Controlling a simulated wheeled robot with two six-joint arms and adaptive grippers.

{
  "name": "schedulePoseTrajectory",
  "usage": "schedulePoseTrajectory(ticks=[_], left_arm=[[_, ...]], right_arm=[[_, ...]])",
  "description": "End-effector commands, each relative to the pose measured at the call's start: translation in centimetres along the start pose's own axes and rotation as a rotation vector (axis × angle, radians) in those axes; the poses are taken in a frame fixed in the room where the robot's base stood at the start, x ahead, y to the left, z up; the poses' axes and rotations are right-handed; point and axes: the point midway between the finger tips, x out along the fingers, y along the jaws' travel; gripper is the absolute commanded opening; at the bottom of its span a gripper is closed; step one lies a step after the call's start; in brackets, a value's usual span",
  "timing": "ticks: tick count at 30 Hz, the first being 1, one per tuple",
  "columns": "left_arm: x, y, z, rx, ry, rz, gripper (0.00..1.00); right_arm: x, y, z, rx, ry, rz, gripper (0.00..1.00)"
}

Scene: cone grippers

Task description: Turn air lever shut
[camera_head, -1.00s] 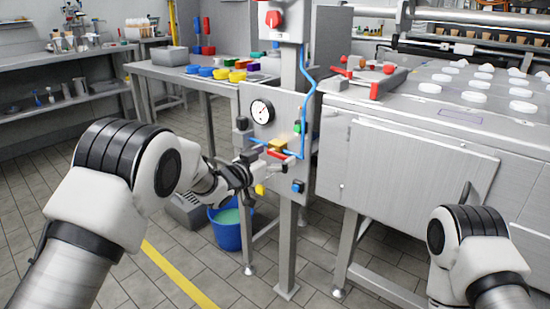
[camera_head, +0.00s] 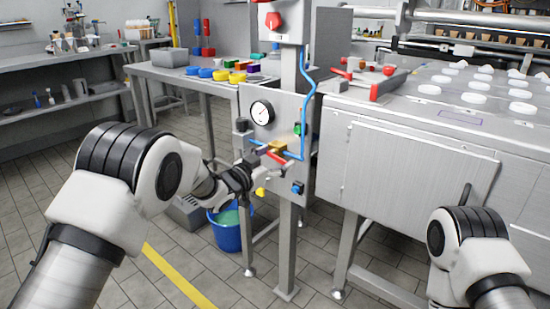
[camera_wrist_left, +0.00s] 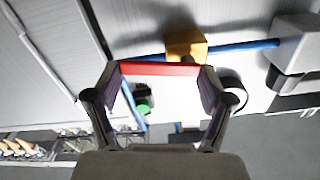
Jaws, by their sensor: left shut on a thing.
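The air lever is a red bar (camera_wrist_left: 160,69) on a brass valve (camera_wrist_left: 187,47) set in a blue air line. In the head view the lever (camera_head: 277,159) and brass valve (camera_head: 278,146) sit on the grey upright panel (camera_head: 290,105), below its gauge. My left gripper (camera_head: 262,172) is at the lever from the lower left. In the left wrist view its fingers (camera_wrist_left: 158,75) are shut on the lever, one at each end of the red bar. The lever lies roughly along the blue line, slightly tilted to it. My right gripper is out of view; only part of that arm shows.
A round gauge (camera_head: 262,112), a green button (camera_head: 297,129) and a blue fitting (camera_head: 298,188) are close around the lever. A blue bucket (camera_head: 228,235) stands on the floor below. A large steel machine (camera_head: 410,165) stands right of the panel.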

Motion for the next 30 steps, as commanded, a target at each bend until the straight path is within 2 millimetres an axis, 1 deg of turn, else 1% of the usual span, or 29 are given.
schedulePoseTrajectory(ticks=[9,15,22,30], left_arm=[[0.0,0.1,0.8,0.235,0.001,0.000,0.46],[0.0,0.1,1.1,0.346,0.001,0.000,0.46],[0.0,0.1,1.2,0.409,0.000,0.000,0.46],[0.0,0.1,1.2,0.418,0.000,0.001,0.46]], right_arm=[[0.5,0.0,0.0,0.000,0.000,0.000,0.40],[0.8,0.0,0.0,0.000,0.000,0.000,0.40],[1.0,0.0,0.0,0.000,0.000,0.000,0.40],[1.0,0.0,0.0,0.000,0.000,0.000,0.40]])
